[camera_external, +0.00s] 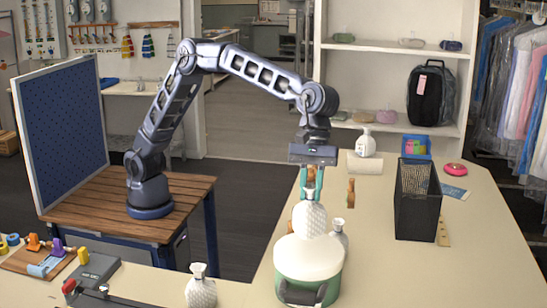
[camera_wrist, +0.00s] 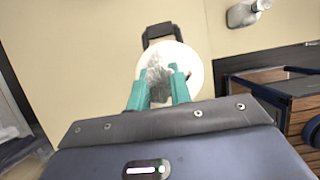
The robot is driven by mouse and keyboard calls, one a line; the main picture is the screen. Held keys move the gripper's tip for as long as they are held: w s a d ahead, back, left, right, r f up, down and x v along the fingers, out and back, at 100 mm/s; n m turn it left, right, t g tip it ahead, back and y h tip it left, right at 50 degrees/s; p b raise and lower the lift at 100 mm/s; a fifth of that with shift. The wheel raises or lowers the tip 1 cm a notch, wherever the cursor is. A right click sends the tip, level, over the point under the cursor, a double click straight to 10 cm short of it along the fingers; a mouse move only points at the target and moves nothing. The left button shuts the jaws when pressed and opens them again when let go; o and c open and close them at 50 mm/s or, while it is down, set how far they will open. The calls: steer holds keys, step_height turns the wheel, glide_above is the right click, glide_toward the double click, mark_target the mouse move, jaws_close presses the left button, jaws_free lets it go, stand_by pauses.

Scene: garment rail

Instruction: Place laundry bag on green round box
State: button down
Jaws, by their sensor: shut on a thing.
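A white, patterned laundry bag (camera_external: 309,219) with a narrow neck hangs upright from my gripper (camera_external: 311,190). The teal fingers are shut on its neck. In the wrist view my gripper (camera_wrist: 160,88) holds the greyish bag (camera_wrist: 157,74) in front of a pale round lid. The green round box (camera_external: 322,294) has a white domed lid (camera_external: 308,262) and a dark handle at its front. The bag's bottom overlaps the back of the lid in the external view. I cannot tell whether it touches the lid.
Similar white bags stand at the front left (camera_external: 201,289), just behind the box (camera_external: 340,236) and at the back (camera_external: 365,143). A black mesh bin (camera_external: 417,205) stands to the right. A small brown object (camera_external: 351,192) is near my gripper.

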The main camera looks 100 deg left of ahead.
mark_target(310, 213)
steer(key=shift+f, duration=3.35)
steer(key=c, duration=1.3)
jaws_free()
